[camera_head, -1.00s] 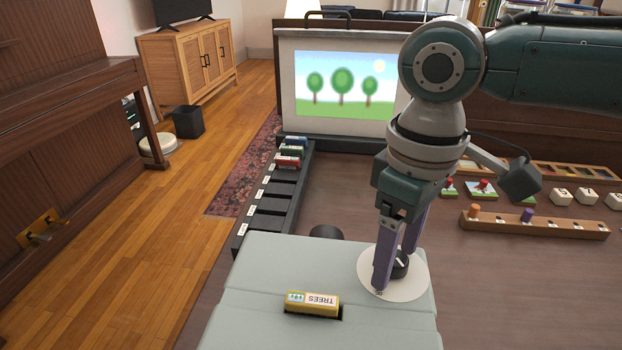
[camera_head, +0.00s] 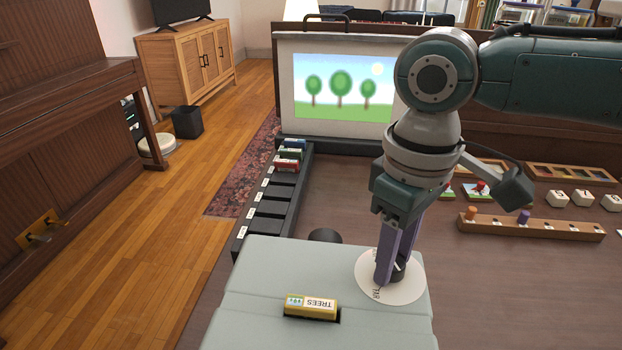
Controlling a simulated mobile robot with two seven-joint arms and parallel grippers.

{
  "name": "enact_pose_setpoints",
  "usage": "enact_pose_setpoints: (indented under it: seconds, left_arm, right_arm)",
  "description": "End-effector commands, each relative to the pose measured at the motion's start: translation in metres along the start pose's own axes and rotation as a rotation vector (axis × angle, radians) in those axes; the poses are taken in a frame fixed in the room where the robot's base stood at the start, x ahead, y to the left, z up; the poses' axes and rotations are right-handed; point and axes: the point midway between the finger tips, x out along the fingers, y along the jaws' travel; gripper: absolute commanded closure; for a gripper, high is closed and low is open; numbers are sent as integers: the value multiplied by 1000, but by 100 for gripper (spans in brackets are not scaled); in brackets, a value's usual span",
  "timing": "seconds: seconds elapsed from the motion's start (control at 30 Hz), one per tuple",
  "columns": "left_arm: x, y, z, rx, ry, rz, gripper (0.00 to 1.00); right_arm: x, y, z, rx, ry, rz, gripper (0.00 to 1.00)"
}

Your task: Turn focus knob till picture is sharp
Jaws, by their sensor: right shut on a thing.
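My right gripper (camera_head: 392,278) points down and is shut on the black focus knob (camera_head: 400,270), which is mostly hidden behind the fingers. The knob stands on a round white dial plate (camera_head: 411,289) with partly readable lettering, on top of the pale grey-green projector (camera_head: 255,285). A yellow cartridge labelled TREES (camera_head: 311,305) sits in a slot of the projector. The screen (camera_head: 343,88) at the back shows a picture of three trees, a sun and grass; its edges look soft and blurred. My left gripper is not in view.
A wooden peg strip (camera_head: 530,225), white blocks (camera_head: 583,198) and small picture pieces lie to the right. A dark round part (camera_head: 324,236) shows behind the projector.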

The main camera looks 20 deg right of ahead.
Motion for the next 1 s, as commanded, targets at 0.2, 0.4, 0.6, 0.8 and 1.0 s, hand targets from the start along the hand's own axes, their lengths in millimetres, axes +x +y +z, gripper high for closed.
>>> enact_pose_setpoints:
  seconds: [0.2,0.4,0.6,0.8,1.0]
  left_arm:
    - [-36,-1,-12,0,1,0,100]
    - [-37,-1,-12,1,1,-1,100]
    - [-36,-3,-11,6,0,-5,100]
    - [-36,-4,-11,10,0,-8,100]
    - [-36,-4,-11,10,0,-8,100]
  right_arm:
    - [-6,-1,1,178,-3,-1,100]
    - [0,0,0,225,0,0,100]
    - [0,0,0,224,0,0,57]
    - [0,0,0,223,0,1,35]
    - [0,0,0,223,-1,1,28]
